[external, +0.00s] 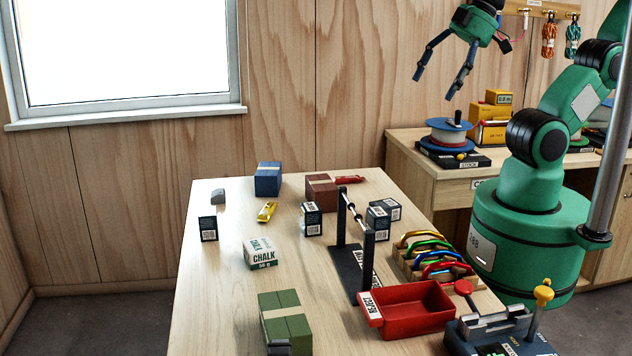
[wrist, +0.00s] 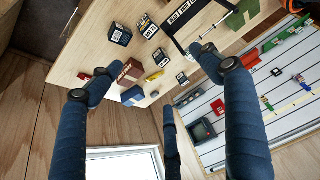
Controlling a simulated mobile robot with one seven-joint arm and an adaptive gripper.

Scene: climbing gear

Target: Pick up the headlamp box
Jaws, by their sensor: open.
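Several small dark boxes with white printed labels are on the wooden table. One stands at the left (external: 208,229), one near the middle (external: 311,221), and a pair stands right of the black stand (external: 378,224). The print is too small to tell which is the headlamp box. In the wrist view, dark labelled boxes show at the upper left (wrist: 120,35) and near the centre (wrist: 160,57). My gripper (external: 436,88) is open and empty, high above the table's far right side, apart from all the boxes. Its spread fingers also frame the wrist view.
A black upright stand (external: 347,270) is mid-table. A red tray (external: 420,303) and a rack of colourful carabiners (external: 432,250) are at the right. A white-green chalk box (external: 261,254), blue box (external: 268,180), brown box (external: 321,194) and green box (external: 285,318) also stand here.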

